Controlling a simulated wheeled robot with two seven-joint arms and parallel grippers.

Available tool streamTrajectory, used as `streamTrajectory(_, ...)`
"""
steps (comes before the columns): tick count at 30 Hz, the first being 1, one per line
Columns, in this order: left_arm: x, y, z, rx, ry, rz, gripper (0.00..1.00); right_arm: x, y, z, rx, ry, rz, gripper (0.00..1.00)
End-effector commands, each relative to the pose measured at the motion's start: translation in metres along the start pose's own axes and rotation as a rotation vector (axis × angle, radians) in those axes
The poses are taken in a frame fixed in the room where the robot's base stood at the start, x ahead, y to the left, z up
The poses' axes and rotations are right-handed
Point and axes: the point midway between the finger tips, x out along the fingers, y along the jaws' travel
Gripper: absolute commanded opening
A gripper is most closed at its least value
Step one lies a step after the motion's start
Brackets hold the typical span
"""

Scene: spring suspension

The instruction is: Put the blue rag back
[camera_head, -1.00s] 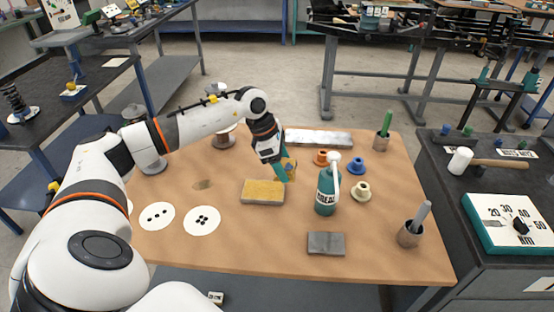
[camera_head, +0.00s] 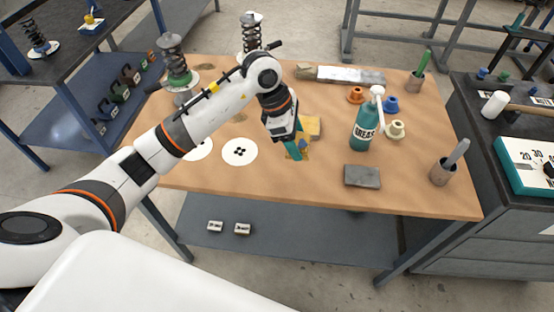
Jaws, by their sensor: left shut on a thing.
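My left gripper (camera_head: 298,150) is over the middle of the wooden workbench (camera_head: 245,185), pointing down. It is shut on a small piece of yellow and bluish material (camera_head: 304,148), mostly hidden by the fingers; I cannot tell whether this is the blue rag. A teal strip shows beside it. A yellow pad (camera_head: 314,127) lies just behind the gripper, partly covered by it. A flat grey pad (camera_head: 362,176) lies to the right, near the front edge. My right gripper is not in view.
A teal grease bottle (camera_head: 364,130) stands right of the gripper, with orange, blue and cream parts behind it. Two cups with handles stand at the right. Spring units stand at the back left. The front middle is clear.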

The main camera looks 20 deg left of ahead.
Motion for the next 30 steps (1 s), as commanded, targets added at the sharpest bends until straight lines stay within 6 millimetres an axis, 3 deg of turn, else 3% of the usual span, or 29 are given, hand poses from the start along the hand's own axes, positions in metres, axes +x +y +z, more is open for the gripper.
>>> streamTrajectory(6,0.035,0.001,0.015,-0.003,-0.001,0.003,0.45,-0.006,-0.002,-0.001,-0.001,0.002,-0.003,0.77)
streamTrajectory(18,0.074,0.001,0.031,-0.003,0.000,0.002,0.45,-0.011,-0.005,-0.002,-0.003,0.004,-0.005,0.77)
streamTrajectory(29,0.080,0.000,0.034,0.000,-0.001,-0.001,0.45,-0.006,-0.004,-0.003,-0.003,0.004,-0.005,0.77)
streamTrajectory(30,0.080,0.000,0.034,0.000,-0.001,0.000,0.66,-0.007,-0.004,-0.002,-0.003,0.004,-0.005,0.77)
